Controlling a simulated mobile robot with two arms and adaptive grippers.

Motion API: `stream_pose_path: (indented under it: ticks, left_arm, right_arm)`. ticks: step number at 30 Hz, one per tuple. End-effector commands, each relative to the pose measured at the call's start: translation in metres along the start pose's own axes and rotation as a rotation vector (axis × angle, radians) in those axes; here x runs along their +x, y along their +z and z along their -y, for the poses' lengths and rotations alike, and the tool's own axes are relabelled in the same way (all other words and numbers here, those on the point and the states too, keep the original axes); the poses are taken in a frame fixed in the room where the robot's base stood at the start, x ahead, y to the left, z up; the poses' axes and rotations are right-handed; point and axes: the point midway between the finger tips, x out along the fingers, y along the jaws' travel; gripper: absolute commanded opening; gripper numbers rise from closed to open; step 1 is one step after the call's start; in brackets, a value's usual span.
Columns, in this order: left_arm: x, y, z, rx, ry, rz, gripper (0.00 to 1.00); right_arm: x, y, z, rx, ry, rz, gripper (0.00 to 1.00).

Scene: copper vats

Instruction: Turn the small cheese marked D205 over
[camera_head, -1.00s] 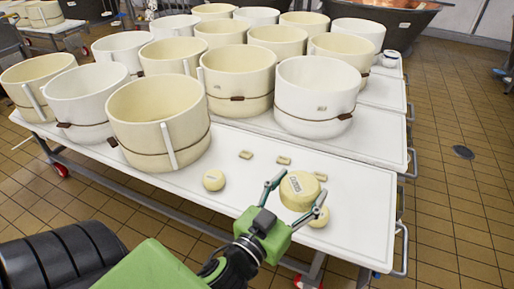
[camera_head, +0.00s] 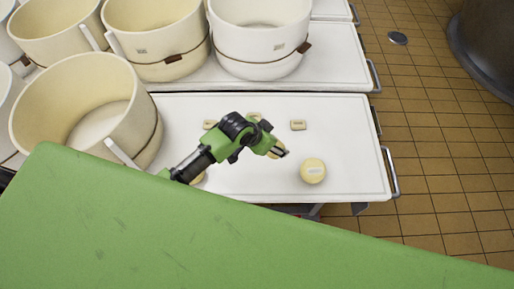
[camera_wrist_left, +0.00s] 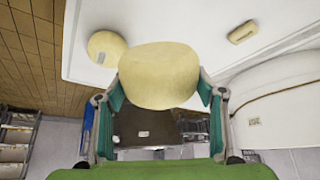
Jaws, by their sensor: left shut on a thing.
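My left gripper (camera_head: 281,152) is over the front white table (camera_head: 350,135) in the head view. It is shut on a small pale yellow cheese (camera_wrist_left: 158,75), which fills the space between the fingers in the left wrist view. In the head view the gripper hides most of this cheese. No marking shows on its visible side. I cannot tell whether it touches the table. A second small cheese (camera_head: 313,170) with a pale label lies on the table to the right of the gripper; it also shows in the wrist view (camera_wrist_left: 106,47). My right gripper is not in view.
Small yellowish blocks (camera_head: 298,125) lie behind the gripper. Another cheese (camera_head: 199,178) is mostly hidden behind my arm. Large cream tubs (camera_head: 85,105) and white tubs (camera_head: 260,35) stand left and behind. The table's right part is clear. My green body part covers the foreground.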

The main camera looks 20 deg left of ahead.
Motion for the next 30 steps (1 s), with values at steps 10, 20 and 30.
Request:
stream_pose_path:
  ticks: [10,20,30]
  left_arm:
    - [0.003,0.052,0.006,0.451,0.143,0.481,0.29]
    - [0.003,0.069,0.012,0.531,0.15,0.546,0.29]
    - [0.026,0.084,0.012,0.529,0.149,0.543,0.29]
  right_arm:
    - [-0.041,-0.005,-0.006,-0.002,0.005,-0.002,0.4]
    - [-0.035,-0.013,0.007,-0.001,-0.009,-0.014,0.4]
    - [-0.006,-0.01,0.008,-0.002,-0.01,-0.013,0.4]
